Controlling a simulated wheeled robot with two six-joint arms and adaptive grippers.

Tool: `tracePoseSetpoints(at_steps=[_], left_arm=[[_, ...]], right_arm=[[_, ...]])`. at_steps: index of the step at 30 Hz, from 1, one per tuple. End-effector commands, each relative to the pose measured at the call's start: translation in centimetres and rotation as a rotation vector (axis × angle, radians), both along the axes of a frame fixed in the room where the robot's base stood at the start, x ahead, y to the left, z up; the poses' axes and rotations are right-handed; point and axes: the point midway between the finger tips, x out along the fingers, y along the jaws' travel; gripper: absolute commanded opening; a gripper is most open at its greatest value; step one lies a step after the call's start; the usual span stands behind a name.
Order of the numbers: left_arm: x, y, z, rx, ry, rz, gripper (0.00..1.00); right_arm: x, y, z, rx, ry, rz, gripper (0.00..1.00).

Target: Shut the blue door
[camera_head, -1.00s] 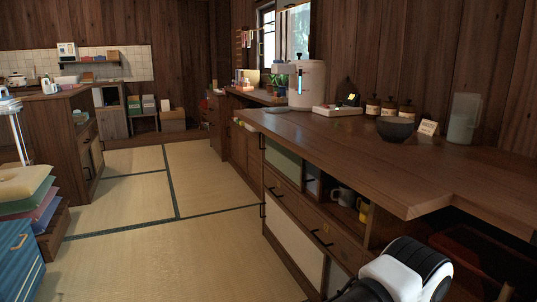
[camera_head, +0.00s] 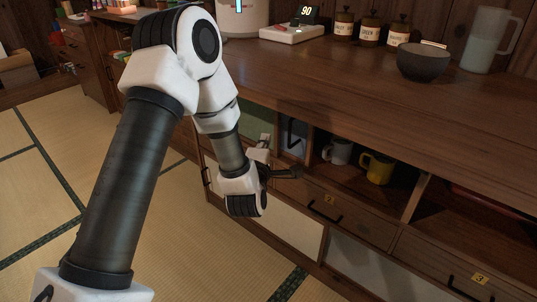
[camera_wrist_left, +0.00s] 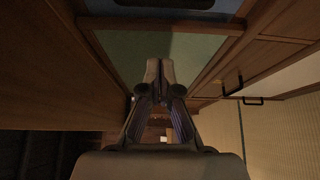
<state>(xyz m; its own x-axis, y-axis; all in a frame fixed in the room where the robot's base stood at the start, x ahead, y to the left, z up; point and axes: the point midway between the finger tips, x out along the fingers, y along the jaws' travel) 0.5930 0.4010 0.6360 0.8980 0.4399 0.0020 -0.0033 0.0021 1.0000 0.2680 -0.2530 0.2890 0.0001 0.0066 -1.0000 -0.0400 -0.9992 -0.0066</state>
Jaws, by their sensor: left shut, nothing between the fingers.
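The blue door (camera_head: 293,142) is a narrow blue-grey panel with a black upright handle, set in the cabinet under the counter. It stands between a green panel (camera_head: 258,128) and an open compartment with mugs. In the left wrist view, a strip of blue (camera_wrist_left: 208,5) shows at the top edge, beyond the green panel (camera_wrist_left: 115,45). My left gripper (camera_head: 286,173) is shut and empty, low in front of the cabinet just below the blue door. In the left wrist view its closed fingers (camera_wrist_left: 158,70) point at the green panel. My right gripper is out of view.
A grey mug (camera_head: 338,151) and a yellow mug (camera_head: 378,168) stand in the open compartment. Drawers with black handles (camera_head: 325,208) lie below. The wooden counter (camera_head: 330,90) overhangs, with bottles and a dark bowl (camera_head: 424,62) on it. Tatami floor (camera_head: 50,240) is clear at left.

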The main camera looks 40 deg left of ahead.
Motion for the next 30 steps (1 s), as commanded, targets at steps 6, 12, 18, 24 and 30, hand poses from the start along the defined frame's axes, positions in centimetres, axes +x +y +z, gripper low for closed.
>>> tracePoseSetpoints(at_steps=[6,12,18,24,30], left_arm=[[4.4,2.2,-0.3,0.001,-0.002,0.001,0.00],[4.6,-1.3,-0.3,0.004,0.003,-0.005,0.00],[4.7,-2.0,-0.1,0.002,0.003,-0.001,0.00],[4.6,-2.0,-0.1,0.002,0.003,-0.001,0.00],[4.6,-2.0,-0.1,0.002,0.003,-0.001,0.00]], right_arm=[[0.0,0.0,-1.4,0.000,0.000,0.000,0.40],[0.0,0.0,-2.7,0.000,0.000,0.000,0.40],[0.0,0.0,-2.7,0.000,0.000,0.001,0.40],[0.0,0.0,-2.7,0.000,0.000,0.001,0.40],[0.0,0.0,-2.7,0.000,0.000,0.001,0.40]])
